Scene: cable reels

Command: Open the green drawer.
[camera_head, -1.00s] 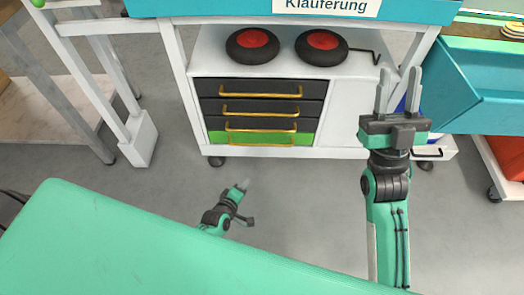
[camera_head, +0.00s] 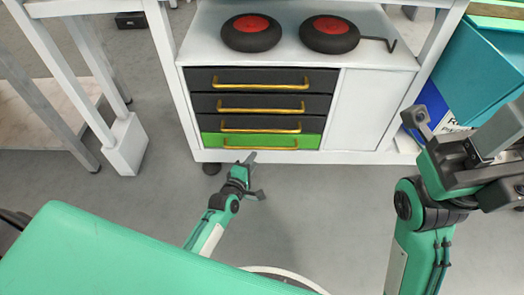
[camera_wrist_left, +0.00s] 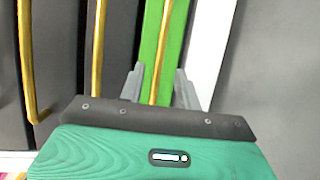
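The green drawer (camera_head: 216,138) is the lowest in a stack under the white cabinet top. It looks closed, its front in line with the dark drawers above. Its yellow bar handle (camera_head: 260,145) also shows upright in the left wrist view (camera_wrist_left: 163,50). My left gripper (camera_head: 254,174) is just in front of and below this handle. In the left wrist view its two grey fingers (camera_wrist_left: 160,86) are apart, one on each side of the handle; contact cannot be made out. My right gripper (camera_head: 470,155) is raised at the right, partly cut off, its finger opening unclear.
Dark drawers (camera_head: 203,103) with yellow handles are stacked above the green one. Two black wheels with red hubs (camera_head: 252,33) lie on the cabinet top. A table leg (camera_head: 125,145) stands at left, teal and blue bins (camera_head: 480,75) at right. Grey floor lies open before the cabinet.

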